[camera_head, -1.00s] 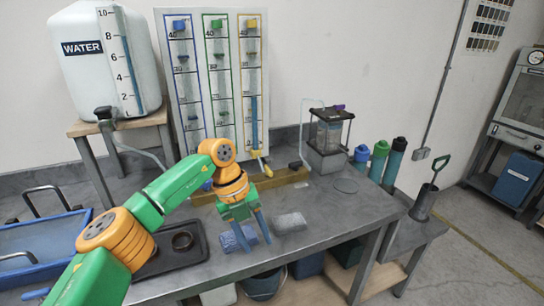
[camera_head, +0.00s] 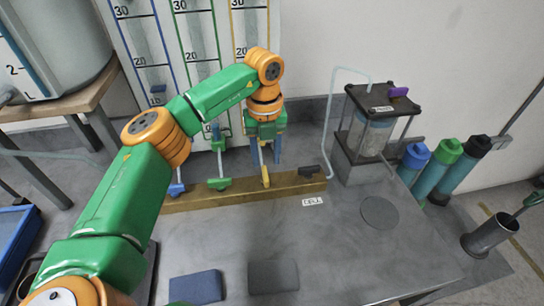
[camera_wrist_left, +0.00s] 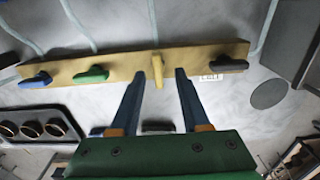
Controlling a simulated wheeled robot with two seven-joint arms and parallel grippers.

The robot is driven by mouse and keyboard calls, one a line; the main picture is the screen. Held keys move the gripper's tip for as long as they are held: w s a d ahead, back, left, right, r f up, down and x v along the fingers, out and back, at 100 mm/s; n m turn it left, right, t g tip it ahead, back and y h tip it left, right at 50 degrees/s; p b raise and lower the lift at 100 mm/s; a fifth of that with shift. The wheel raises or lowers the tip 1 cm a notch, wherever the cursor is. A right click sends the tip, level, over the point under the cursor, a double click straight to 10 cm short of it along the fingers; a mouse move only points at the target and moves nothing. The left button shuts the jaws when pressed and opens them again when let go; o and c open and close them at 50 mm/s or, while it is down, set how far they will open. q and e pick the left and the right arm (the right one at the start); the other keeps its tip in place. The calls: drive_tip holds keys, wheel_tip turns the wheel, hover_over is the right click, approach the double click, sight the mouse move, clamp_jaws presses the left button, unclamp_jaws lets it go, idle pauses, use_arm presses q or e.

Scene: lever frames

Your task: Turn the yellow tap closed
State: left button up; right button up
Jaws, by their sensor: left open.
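The yellow tap (camera_head: 265,176) is on the wooden-coloured bar (camera_head: 215,195) at the back of the bench. It also shows in the left wrist view (camera_wrist_left: 157,66), its handle lying crosswise to the bar. My left gripper (camera_head: 265,160) is open above the tap, fingers pointing down. In the left wrist view the fingertips (camera_wrist_left: 160,75) are on either side of the yellow handle, with a gap on each side; I cannot tell whether they are low enough to reach around it. My right gripper is not in view.
A green tap (camera_head: 219,183), a blue tap (camera_head: 176,189) and a black tap (camera_head: 309,171) share the bar, their handles roughly along it. A framed clear tank (camera_head: 370,135) stands at right. Two flat blocks, blue (camera_head: 196,287) and grey (camera_head: 273,276), lie in front. The bench's middle is clear.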

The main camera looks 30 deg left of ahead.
sight(265, 171)
use_arm(q)
drive_tip(key=f, duration=0.1)
drive_tip(key=s+f, duration=0.1)
drive_tip(key=f, duration=0.1)
drive_tip(key=shift+s+a+f+p, duration=0.1)
drive_tip(key=shift+s+p, duration=0.05)
drive_tip(key=shift+p, duration=0.15)
drive_tip(key=shift+w+f, duration=0.35)
drive_tip(key=shift+w, duration=0.15)
drive_tip(key=shift+s+r, duration=0.1)
drive_tip(key=shift+s, duration=0.05)
clamp_jaws()
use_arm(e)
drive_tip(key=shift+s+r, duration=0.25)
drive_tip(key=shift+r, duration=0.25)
